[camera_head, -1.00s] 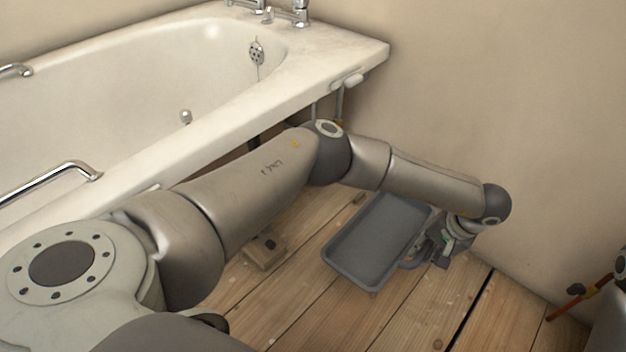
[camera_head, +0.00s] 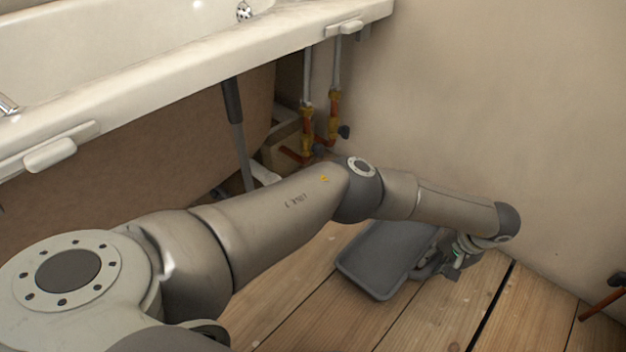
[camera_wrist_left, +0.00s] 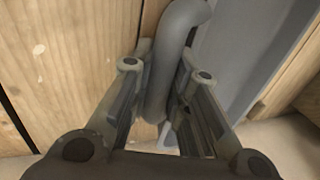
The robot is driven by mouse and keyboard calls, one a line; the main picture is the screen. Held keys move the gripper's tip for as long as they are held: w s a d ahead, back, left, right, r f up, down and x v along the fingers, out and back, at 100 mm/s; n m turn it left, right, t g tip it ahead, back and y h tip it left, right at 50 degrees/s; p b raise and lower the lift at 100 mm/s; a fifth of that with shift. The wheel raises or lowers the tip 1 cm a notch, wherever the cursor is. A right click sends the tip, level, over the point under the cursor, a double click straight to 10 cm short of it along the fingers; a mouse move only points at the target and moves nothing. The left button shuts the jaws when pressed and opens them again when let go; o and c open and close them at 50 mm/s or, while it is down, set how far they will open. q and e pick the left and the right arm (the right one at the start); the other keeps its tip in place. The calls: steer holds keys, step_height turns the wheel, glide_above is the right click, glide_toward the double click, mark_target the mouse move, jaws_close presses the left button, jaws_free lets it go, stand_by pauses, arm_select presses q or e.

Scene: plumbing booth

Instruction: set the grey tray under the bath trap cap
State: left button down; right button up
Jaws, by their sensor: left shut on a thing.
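The grey tray (camera_head: 385,262) is a shallow rectangle with a raised rim, at or just above the wooden floor, right of the bath. My left gripper (camera_head: 452,262) is at its right side. In the left wrist view the gripper (camera_wrist_left: 158,105) is shut on the tray's tubular handle (camera_wrist_left: 172,60), which runs between the two fingers. Part of the tray's flat body (camera_wrist_left: 235,50) shows beside the handle there. My left forearm hides the tray's upper left area in the head view. I cannot make out the bath trap cap. My right gripper is not in view.
The white bath (camera_head: 190,75) overhangs a dark space. A grey leg (camera_head: 237,135) and copper pipes with brass valves (camera_head: 307,130) stand under its right end. Bare floorboards (camera_head: 430,315) lie in front. The plain wall (camera_head: 480,110) is close on the right.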

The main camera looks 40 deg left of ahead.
arm_select(q)
steer(key=p, duration=0.5)
glide_above(379, 238)
steer(key=d, duration=0.2)
steer(key=shift+s+r, duration=0.1)
steer(key=shift+r, duration=0.1)
steer(key=a, duration=0.9)
steer(key=w+a, duration=0.1)
steer(key=a, duration=0.3)
steer(key=shift+w+a+f, duration=0.1)
steer(key=shift+a+f, duration=0.1)
steer(key=shift+f, duration=0.05)
steer(key=a, duration=0.2)
steer(key=a+b, duration=0.1)
steer(key=a, duration=0.2)
steer(key=shift+w, duration=0.2)
steer(key=shift+f, duration=0.2)
steer(key=shift+f+b, duration=0.65)
steer(key=shift+b, duration=0.1)
steer(key=c, duration=1.4)
jaws_free()
steer(key=shift+o, duration=0.2)
